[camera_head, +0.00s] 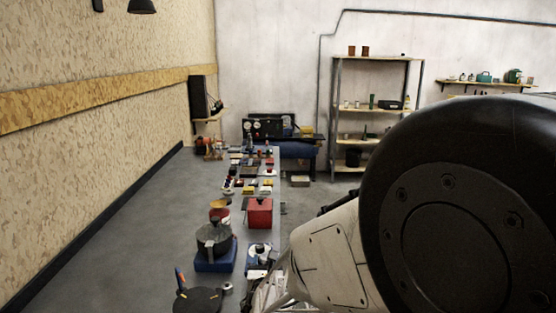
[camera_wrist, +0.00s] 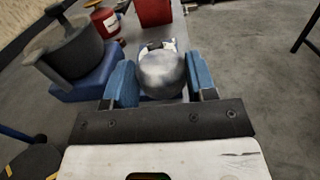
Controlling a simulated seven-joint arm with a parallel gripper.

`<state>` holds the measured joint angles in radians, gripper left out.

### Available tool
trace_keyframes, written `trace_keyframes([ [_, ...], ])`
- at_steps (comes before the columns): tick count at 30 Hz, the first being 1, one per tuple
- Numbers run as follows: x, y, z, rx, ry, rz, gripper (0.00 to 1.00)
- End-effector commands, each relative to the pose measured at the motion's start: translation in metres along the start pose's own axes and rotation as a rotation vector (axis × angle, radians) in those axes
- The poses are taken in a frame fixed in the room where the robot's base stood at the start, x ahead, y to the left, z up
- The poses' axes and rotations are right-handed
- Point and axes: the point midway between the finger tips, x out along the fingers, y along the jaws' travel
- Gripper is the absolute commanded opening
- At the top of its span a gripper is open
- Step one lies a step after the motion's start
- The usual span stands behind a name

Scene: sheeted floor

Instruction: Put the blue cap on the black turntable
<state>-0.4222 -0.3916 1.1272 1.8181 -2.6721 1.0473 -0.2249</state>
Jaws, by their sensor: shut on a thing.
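My gripper (camera_wrist: 161,82) shows in the wrist view, its two blue finger pads on either side of a grey, smooth, rounded thing (camera_wrist: 162,70). It is shut on this thing, which looks grey rather than clearly blue; I cannot tell for sure that it is the cap. A dark round disc, probably the black turntable (camera_head: 207,299), is at the bottom edge of the head view, with an orange and blue upright thing by it. Part of the disc also shows at the lower left of the wrist view (camera_wrist: 35,164). My arm hides much of the gripper in the head view.
A dark pot (camera_head: 213,239) sits on a blue block (camera_head: 214,262), left of the gripper. A red canister (camera_head: 259,212) and a red tin (camera_head: 220,216) stand beyond. Several small items fill the far end. Open grey floor (camera_head: 120,240) lies left.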

Motion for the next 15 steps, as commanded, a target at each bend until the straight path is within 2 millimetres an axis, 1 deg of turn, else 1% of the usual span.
trace_keyframes([
  [1,0.009,-0.004,-0.003,-0.001,0.001,-0.009,0.24],
  [8,0.049,-0.026,-0.013,-0.003,0.0,-0.054,0.24],
  [15,0.094,-0.057,-0.03,-0.008,0.001,-0.107,0.24],
])
